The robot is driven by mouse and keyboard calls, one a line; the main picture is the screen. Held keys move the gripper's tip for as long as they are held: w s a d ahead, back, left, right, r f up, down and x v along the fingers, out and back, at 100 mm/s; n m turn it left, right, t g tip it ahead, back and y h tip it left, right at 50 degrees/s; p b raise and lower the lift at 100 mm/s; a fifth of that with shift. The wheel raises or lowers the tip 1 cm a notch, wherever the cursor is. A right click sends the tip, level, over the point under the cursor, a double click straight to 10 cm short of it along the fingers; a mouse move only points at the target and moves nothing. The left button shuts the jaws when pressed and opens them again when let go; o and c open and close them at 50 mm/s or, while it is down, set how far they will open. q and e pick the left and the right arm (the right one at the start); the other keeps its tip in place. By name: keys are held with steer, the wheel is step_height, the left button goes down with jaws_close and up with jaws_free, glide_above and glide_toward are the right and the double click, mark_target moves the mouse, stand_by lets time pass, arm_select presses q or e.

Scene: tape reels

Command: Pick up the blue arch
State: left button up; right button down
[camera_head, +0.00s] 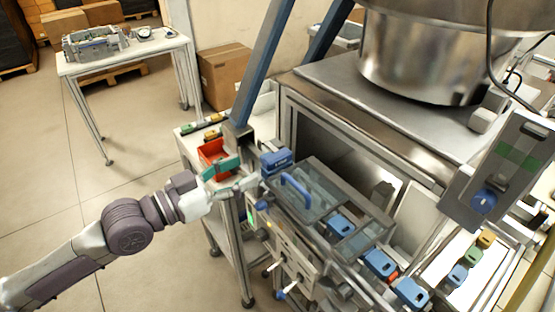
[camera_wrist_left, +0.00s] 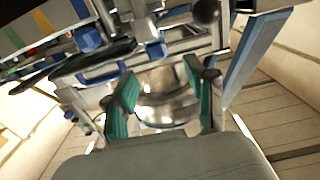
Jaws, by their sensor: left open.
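A blue arch-shaped handle (camera_head: 296,189) stands on the clear lid of the machine in the head view. Several blue blocks also show, one (camera_head: 277,160) at the lid's left back corner and one (camera_head: 341,224) at its front; I cannot tell which blue piece is the named arch. My left gripper (camera_head: 234,178) is left of the lid, beside the red bin. Its green fingers are apart in the left wrist view (camera_wrist_left: 156,100), with nothing held between them. Blue parts (camera_wrist_left: 88,40) show beyond the fingers there, tilted and unclear. My right gripper is out of view.
The red bin (camera_head: 212,152) is close to my left gripper. A blue-grey post (camera_head: 262,65) rises behind it. A steel hopper (camera_head: 420,55) stands above the machine. A tray (camera_head: 487,262) with small coloured blocks is at right. Floor at left is open.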

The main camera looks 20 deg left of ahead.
mark_target(264, 163)
arm_select(q)
steer(key=p+x, duration=0.1)
steer(key=x, duration=0.2)
steer(key=shift+w+d, duration=0.15)
steer(key=shift+w+d+r+p, duration=0.1)
steer(key=shift+w+d+p, duration=0.1)
steer(key=shift+p, duration=0.1)
steer(key=p+x, duration=0.2)
steer(key=x, duration=0.2)
steer(key=shift+w+d, duration=0.15)
steer(key=shift+w+d+f, duration=0.1)
steer(key=shift+f, duration=0.2)
steer(key=shift+c, duration=1.4)
jaws_close()
